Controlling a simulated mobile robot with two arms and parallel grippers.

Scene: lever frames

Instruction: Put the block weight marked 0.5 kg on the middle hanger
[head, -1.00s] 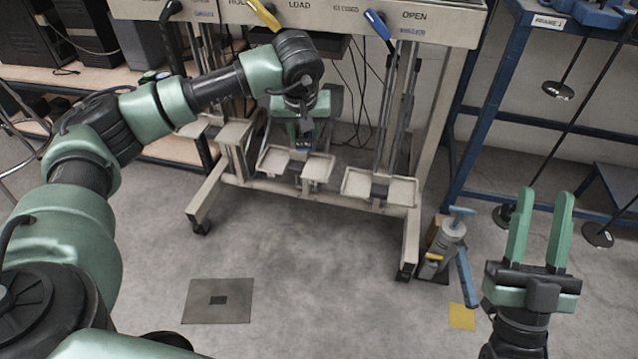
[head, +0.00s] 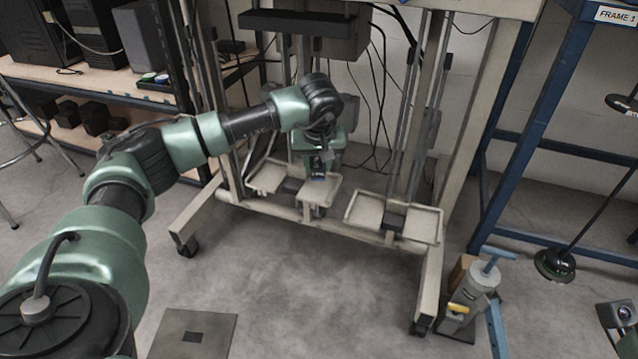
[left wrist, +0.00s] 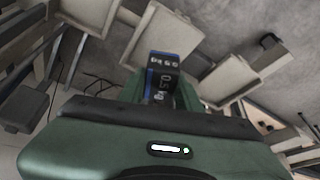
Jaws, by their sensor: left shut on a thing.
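The block weight (left wrist: 165,72) is dark with a blue edge, and "0.5 kg" shows on it in the left wrist view. My left gripper (head: 319,160) is shut on it; its green fingers (left wrist: 160,92) flank the block. My right gripper's fingers are not in view.
The beige frame's foot (head: 430,285) reaches forward at right. A grey device with a blue handle (head: 474,287) stands beside it. A blue rack (head: 500,170) is farther right.

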